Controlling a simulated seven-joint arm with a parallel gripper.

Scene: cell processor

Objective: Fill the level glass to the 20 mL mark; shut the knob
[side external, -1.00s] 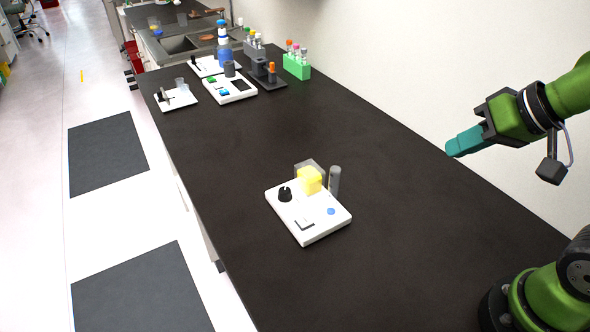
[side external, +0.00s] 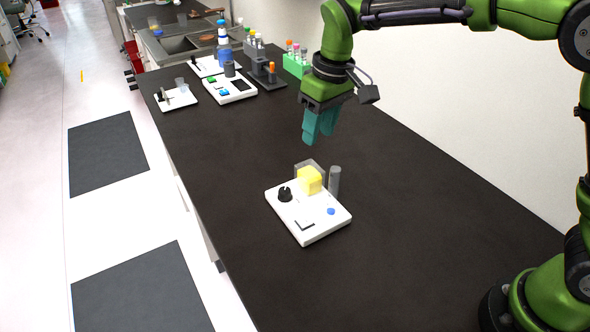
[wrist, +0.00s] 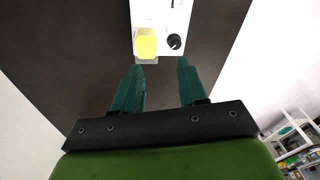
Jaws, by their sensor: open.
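The white cell processor (side external: 318,229) sits on the dark bench. A black knob (side external: 285,194) stands at its left corner and also shows in the wrist view (wrist: 174,41). A yellow block-like part (side external: 310,180), also in the wrist view (wrist: 146,46), sits near its back edge. Beside it is a grey upright cylinder (side external: 334,181), and a clear grey box-shaped part (side external: 303,166) stands behind the yellow part. I cannot make out which part is the level glass, nor any mark. My gripper (side external: 318,138) points down above and behind the processor, open and empty, apart from the knob.
At the far end of the bench stand white devices (side external: 232,90), a green tube rack (side external: 297,68), a dark rack (side external: 268,75) and a sink (side external: 178,44). A white wall runs along the right. The bench around the processor is clear.

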